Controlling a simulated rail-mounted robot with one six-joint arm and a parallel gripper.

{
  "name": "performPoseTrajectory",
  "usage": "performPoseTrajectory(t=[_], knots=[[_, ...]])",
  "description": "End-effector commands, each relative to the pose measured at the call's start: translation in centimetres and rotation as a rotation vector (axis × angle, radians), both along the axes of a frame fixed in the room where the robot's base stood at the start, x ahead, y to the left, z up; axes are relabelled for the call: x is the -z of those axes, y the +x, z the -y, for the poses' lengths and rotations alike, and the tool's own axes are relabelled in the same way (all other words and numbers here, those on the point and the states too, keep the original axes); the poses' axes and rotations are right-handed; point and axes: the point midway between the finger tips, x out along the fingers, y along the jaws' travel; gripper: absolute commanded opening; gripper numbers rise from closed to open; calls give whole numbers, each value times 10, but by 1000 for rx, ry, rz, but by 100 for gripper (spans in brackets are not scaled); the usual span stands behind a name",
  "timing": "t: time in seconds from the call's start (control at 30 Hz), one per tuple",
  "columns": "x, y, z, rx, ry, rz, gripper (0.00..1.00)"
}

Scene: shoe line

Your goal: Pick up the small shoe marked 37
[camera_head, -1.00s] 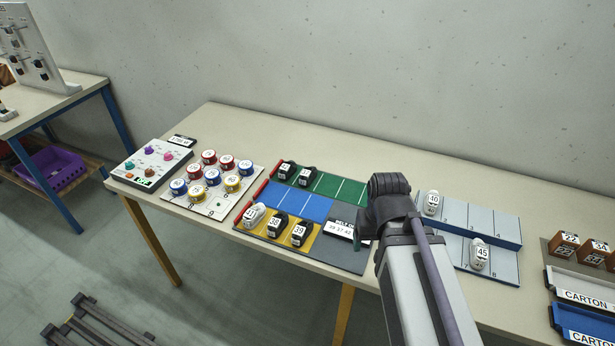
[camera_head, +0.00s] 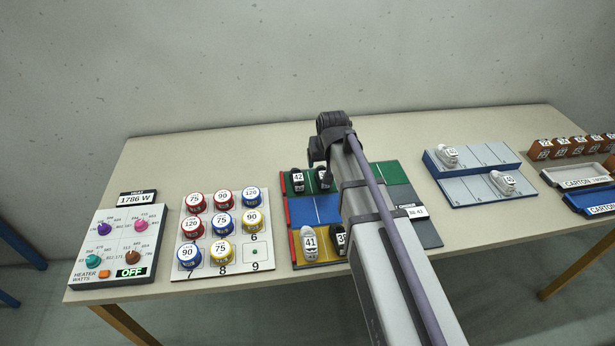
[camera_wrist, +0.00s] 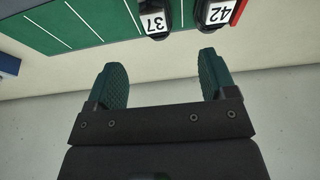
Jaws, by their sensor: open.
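The small dark shoe marked 37 (camera_wrist: 155,20) is in the upper middle of the wrist view, on the green strip of the board. A dark shoe marked 42 (camera_wrist: 217,14) stands to its right there, near a red edge. In the head view the 42 shoe (camera_head: 298,182) shows clearly. The shoe beside it (camera_head: 323,178) is partly hidden by my arm. My gripper (camera_wrist: 161,68) is open with nothing between its green fingers. In the wrist view its fingertips lie just below the 37 shoe, apart from it in the picture.
A white shoe marked 41 (camera_head: 310,243) stands on the yellow strip, near my arm. Left are a panel of numbered tins (camera_head: 254,253) and a heater panel (camera_head: 88,243). A stepped grey-blue rack (camera_head: 470,190) with white shoes is right. The table behind the board is clear.

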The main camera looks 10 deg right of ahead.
Motion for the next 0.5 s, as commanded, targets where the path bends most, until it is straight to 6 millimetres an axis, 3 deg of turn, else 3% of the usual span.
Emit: performPoseTrajectory(t=[0.17,0.4,0.5], knots=[[6,4,0,1,0,20,78],[52,21,0,1,0,19,78],[55,24,0,1,0,18,78]])
